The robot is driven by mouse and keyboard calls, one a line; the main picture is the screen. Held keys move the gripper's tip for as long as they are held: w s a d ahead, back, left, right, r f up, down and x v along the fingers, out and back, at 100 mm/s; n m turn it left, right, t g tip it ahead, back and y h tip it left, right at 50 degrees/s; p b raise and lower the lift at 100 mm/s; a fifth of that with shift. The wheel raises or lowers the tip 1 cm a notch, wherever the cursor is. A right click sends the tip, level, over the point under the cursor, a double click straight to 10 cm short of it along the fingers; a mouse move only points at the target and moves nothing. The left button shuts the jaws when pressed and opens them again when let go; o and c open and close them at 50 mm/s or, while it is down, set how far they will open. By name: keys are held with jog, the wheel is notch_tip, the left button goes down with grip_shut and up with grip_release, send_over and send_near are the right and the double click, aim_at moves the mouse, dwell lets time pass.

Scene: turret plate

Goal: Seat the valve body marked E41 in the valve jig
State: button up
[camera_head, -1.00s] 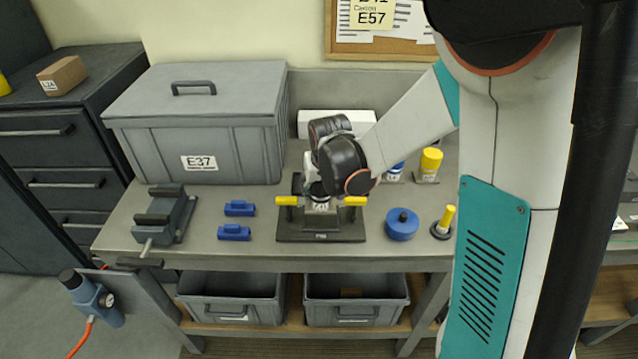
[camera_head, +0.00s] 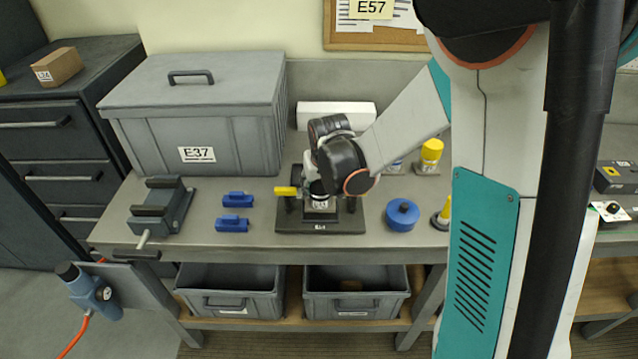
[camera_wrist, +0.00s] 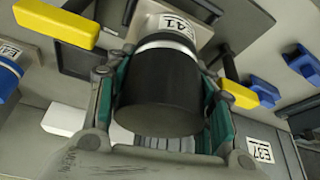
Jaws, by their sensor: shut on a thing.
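The valve body marked E41 (camera_wrist: 178,30) has a pale labelled block, a white band and a black cylindrical top. My gripper (camera_wrist: 163,75) is shut on the black top; in the head view, my gripper (camera_head: 322,186) is over the jig. The valve jig (camera_head: 346,222) is a dark plate with upright posts and a label on its front edge. The labelled block (camera_head: 320,204) is between the posts; whether it rests fully down is unclear. One yellow handle (camera_head: 286,191) shows left of it. The wrist view shows two yellow handles (camera_wrist: 55,22) (camera_wrist: 238,93), one on each side.
Left of the jig are two blue clamps (camera_head: 232,224) (camera_head: 237,198) and a dark vise (camera_head: 160,207). A lidded grey box marked E37 (camera_head: 240,140) stands behind. Right are a blue round part (camera_head: 402,215) and yellow-topped parts (camera_head: 431,152).

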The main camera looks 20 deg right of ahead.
jog(key=shift+f, duration=0.15)
jog(key=shift+f+b, duration=0.35)
jog(key=shift+b, duration=0.15)
jog(key=shift+f+b, duration=1)
jog(key=shift+b, duration=0.05)
dwell(1.3)
jog(key=o, duration=1.6)
jog(key=shift+o, duration=0.2)
jog(key=shift+s, duration=0.1)
jog(key=v, duration=1.2)
jog(key=shift+s+r, duration=0.1)
jog(key=shift+s, duration=0.05)
